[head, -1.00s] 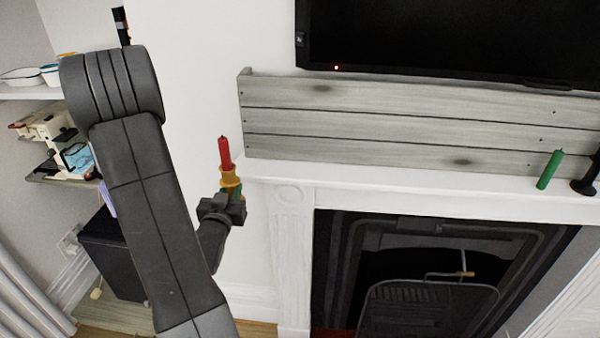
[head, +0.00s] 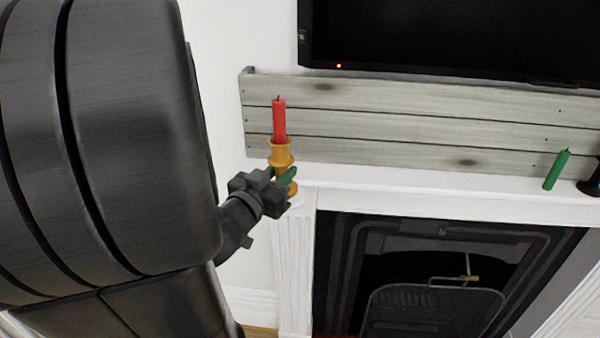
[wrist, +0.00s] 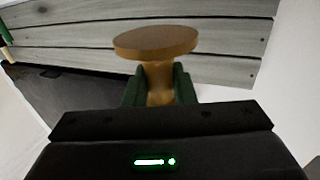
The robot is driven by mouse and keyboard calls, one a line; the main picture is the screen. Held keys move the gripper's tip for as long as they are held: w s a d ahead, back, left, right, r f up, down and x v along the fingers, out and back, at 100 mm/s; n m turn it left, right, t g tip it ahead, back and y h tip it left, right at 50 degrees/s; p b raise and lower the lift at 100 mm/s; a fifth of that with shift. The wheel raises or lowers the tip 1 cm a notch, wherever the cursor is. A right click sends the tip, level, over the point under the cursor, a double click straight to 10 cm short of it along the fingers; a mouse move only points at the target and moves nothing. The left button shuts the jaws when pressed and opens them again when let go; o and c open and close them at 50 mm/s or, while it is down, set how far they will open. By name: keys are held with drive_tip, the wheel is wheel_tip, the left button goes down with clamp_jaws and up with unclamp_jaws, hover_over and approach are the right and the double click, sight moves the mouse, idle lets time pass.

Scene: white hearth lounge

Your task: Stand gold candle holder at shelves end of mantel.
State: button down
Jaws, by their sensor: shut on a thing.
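The gold candle holder (head: 281,156) holds an upright red candle (head: 279,120). My gripper (head: 279,176) is shut on the holder's narrow stem, its green fingers on either side. In the wrist view, the holder's round base (wrist: 155,40) and stem show between the fingers (wrist: 158,88); the candle is hidden there. In the head view the holder looks upright at the left end of the white mantel (head: 400,190). I cannot tell whether its base touches the mantel top. The shelves are hidden behind my arm.
A grey plank panel (head: 400,125) stands along the back of the mantel, below a black TV (head: 450,40). A green candle (head: 556,169) leans near a black object (head: 591,182) at the right. The mantel between is clear. A dark fireplace (head: 430,260) opens below.

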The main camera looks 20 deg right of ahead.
drive_tip(key=s+r, duration=0.2)
drive_tip(key=s, duration=0.2)
drive_tip(key=w+d, duration=0.3)
drive_tip(key=w, duration=0.2)
drive_tip(key=w+d, duration=0.4)
drive_tip(key=w, duration=0.2)
drive_tip(key=w+d+p, duration=0.1)
drive_tip(key=w+d, duration=0.2)
drive_tip(key=w, duration=0.2)
drive_tip(key=shift+w+d+f, duration=0.2)
drive_tip(key=shift+f, duration=3.15)
drive_tip(key=shift+w+d+f+p, duration=0.1)
drive_tip(key=shift+w+f+p, duration=0.1)
drive_tip(key=shift+f+p, duration=0.15)
drive_tip(key=shift+f, duration=0.1)
drive_tip(key=shift+f, duration=0.15)
drive_tip(key=c, duration=1.2)
unclamp_jaws()
